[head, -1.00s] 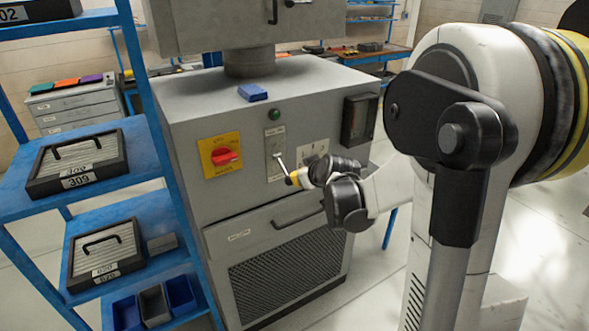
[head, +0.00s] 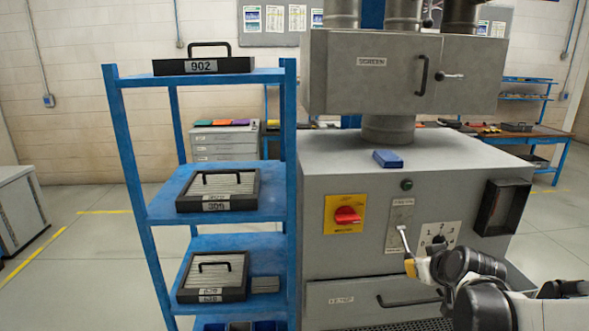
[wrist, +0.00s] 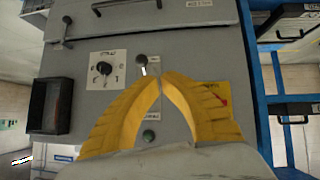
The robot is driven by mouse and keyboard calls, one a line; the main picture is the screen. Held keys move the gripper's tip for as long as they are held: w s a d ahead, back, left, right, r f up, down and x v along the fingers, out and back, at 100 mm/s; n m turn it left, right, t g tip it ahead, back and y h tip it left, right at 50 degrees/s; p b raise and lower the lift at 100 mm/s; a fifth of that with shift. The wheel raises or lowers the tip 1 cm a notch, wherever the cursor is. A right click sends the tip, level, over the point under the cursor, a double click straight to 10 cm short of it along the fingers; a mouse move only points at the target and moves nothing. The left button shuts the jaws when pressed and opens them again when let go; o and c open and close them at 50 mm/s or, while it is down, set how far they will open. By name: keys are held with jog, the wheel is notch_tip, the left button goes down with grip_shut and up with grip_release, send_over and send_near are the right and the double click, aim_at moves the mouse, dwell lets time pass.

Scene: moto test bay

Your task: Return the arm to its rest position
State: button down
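My gripper (head: 410,267) is at the lower right of the head view, in front of the grey machine's control panel. In the wrist view its two yellow fingers (wrist: 160,77) meet at the tips, with nothing visible between them. A small lever (head: 402,238) with a pale stem is just above the gripper in the head view. In the wrist view the lever (wrist: 142,63) shows beside the fingertips; I cannot tell whether they touch it. Part of my arm (head: 478,290) runs off toward the lower right.
The grey machine (head: 340,262) carries a red rotary switch (head: 347,215), a green button (head: 406,184) and a dark open box (head: 503,207). A blue block (head: 387,159) lies on top. A blue shelf rack (head: 140,215) with labelled cases stands left. Floor farther left is open.

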jog(key=s+a+f+g+b, duration=0.1)
jog(key=s+a+f+b, duration=0.2)
jog(key=s, duration=0.4)
jog(key=s+a+f+g+b, duration=0.1)
jog(key=s+a+f+b, duration=0.2)
jog(key=s+a, duration=0.3)
jog(key=s+a+f+m+g+y+b, duration=0.1)
jog(key=s+a, duration=0.4)
jog(key=s, duration=0.5)
jog(key=shift+f+b, duration=0.9)
jog(key=shift+b, duration=0.25)
jog(key=shift+a, duration=0.1)
